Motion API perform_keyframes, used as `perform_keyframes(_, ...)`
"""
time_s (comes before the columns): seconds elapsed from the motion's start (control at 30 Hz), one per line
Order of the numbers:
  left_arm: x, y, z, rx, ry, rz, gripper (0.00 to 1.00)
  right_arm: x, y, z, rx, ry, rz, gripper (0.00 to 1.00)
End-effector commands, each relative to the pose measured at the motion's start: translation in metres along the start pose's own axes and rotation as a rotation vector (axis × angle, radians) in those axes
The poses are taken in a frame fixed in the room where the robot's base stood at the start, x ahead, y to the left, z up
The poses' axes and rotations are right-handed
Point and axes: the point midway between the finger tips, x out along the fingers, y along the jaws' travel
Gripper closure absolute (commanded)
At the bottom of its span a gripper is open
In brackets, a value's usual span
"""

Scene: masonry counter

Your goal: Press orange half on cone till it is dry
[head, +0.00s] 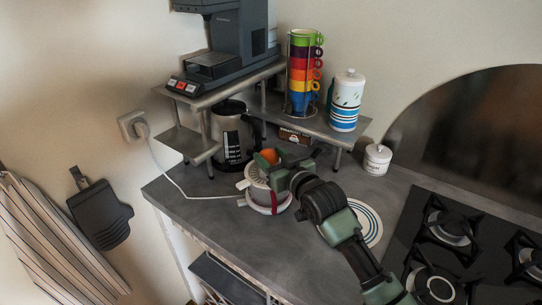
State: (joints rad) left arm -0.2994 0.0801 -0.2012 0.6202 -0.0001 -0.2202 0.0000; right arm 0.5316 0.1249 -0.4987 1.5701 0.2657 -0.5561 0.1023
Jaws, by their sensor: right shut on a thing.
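The orange half (269,156) shows as a small orange patch at the top of the white juicer (254,187) on the grey counter. My right gripper (276,165) is at the juicer's top, shut on the orange half. My arm comes in from the lower right. The cone is hidden under the orange half and my gripper, so I cannot tell how firmly they touch. My left gripper is not in view.
Behind the juicer stand a metal kettle (231,138) and a shelf (270,72) with a coffee machine (236,35), stacked coloured cups (304,75) and a white canister (346,100). A striped plate (362,222) lies right of the juicer, beside the hob (447,235).

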Motion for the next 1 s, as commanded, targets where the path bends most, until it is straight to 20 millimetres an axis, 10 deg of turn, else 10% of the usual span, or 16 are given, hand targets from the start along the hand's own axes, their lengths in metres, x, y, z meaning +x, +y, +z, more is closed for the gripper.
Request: perform_keyframes(1.0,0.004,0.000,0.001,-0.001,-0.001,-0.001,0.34,0.001,0.000,0.013,0.001,-0.009,0.000,0.92)
